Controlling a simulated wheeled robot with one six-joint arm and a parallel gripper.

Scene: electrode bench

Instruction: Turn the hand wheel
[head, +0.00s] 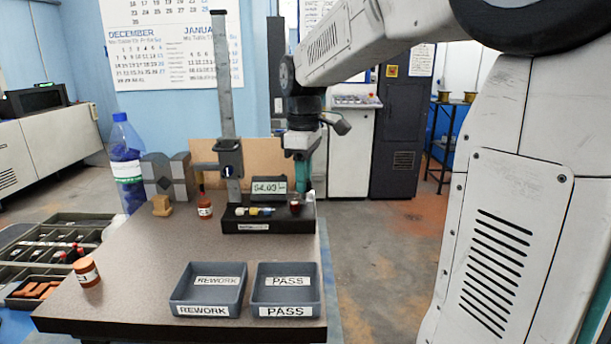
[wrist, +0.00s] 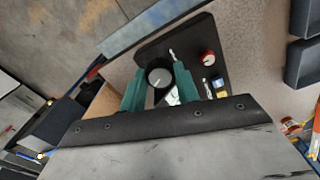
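In the wrist view a round black hand wheel (wrist: 160,78) with a pale pointer mark lies between the two green fingers of my gripper (wrist: 160,84). The fingers are apart, one on each side of the wheel and close to its edge. I cannot tell whether they touch it. In the head view my gripper (head: 304,170) points down behind the right end of the gauge stand's black base (head: 245,226). The wheel is not clearly visible there. The stand has a tall grey column (head: 227,75) and a display (head: 269,187) reading about 54.03.
A red knob (wrist: 208,57) and small parts sit on the base. Two grey trays, REWORK (head: 209,288) and PASS (head: 287,285), lie in front. The middle left of the bench is clear.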

